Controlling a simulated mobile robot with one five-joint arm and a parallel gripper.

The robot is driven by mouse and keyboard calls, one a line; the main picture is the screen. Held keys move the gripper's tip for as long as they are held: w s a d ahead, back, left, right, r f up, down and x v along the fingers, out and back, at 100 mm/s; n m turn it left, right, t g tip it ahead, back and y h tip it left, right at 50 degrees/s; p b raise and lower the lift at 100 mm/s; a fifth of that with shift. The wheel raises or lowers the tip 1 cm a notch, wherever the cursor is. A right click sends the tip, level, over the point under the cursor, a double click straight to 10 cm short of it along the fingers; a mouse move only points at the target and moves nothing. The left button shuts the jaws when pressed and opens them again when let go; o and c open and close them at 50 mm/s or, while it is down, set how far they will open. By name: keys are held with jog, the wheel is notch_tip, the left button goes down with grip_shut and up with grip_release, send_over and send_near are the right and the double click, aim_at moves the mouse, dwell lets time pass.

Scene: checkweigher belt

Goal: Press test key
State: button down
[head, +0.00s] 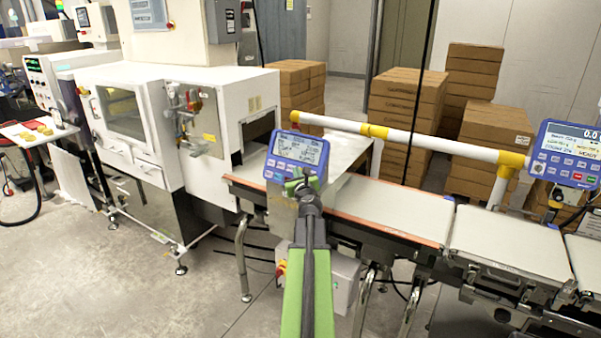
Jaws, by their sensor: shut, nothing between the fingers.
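A blue control panel (297,157) with a lit grey display stands beside the conveyor in the middle of the head view. My gripper (297,178) is shut and empty at the panel's lower part, in front of its keys. It hides part of the key rows, so I cannot make out the test key or tell whether the fingertips touch the panel. A second blue panel (566,154) with a display and several keys, including a red and a green one, stands at the far right.
The conveyor belt (395,208) runs right from a white machine (150,110). A white and yellow rail (410,137) crosses behind the belt. Stacked cardboard boxes (405,105) stand at the back. The floor (120,285) at the front left is mostly clear.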

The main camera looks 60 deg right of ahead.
jog(key=shift+d+f, duration=0.1)
jog(key=shift+d, duration=0.05)
jog(key=shift+d+f, duration=0.1)
jog(key=shift+d, duration=0.15)
jog(key=shift+d+f+b, duration=0.15)
jog(key=shift+d+b, duration=0.2)
dwell(0.6)
dwell(0.3)
jog(key=shift+a+r+p, duration=0.35)
jog(key=shift+a+p, duration=0.05)
jog(key=shift+a, duration=0.35)
jog(key=shift+a+r+p, duration=0.35)
jog(key=shift+a+r, duration=0.05)
jog(key=shift+a, duration=0.35)
jog(key=shift+a+r+p, duration=0.35)
jog(key=shift+a+p, duration=0.05)
jog(key=shift+a, duration=0.35)
jog(key=shift+a+r+p, duration=0.35)
jog(key=shift+a+r, duration=0.05)
jog(key=shift+a, duration=0.35)
